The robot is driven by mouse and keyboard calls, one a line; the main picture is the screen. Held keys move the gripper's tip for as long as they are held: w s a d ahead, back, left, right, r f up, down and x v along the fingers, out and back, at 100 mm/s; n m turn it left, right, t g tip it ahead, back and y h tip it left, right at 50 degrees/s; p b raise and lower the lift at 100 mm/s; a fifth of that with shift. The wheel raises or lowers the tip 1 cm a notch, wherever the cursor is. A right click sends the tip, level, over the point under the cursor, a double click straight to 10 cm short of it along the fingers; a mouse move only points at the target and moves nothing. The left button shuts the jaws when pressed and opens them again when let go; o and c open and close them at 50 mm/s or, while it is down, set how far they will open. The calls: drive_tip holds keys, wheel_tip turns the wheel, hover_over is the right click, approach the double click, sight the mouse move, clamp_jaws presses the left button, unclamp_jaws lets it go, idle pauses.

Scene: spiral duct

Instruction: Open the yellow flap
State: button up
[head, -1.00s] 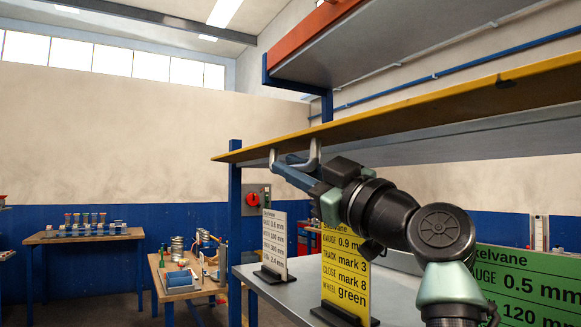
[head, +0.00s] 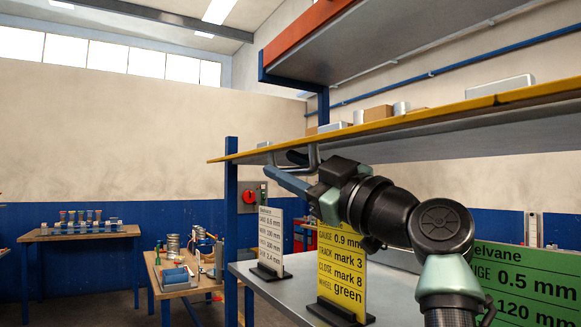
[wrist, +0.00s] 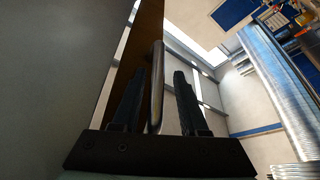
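The yellow flap (head: 420,118) shows in the head view as a long yellow band along the front of the middle shelf. A grey metal bar handle (head: 314,155) hangs below it near its left end. My gripper (head: 286,167) is at this handle. In the wrist view my gripper (wrist: 158,98) has its two dark fingers apart, with the handle bar (wrist: 157,75) between them. The bar lies close to the left finger, and a gap shows to the right finger. I cannot tell whether the bar touches a finger. The flap's edge shows brownish (wrist: 137,60) behind the left finger.
Boxes (head: 378,113) and a can (head: 401,108) stand above the yellow band. An orange-edged shelf (head: 310,35) hangs higher. Below stand a white sign (head: 270,240), a yellow sign (head: 341,265) and a green sign (head: 530,285). A blue post (head: 231,195) is at left.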

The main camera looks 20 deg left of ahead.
drive_tip(key=shift+d, duration=0.1)
drive_tip(key=b+v, duration=0.2)
drive_tip(key=v, duration=0.5)
drive_tip(key=shift+s+d+f, duration=0.1)
drive_tip(key=shift+d, duration=0.1)
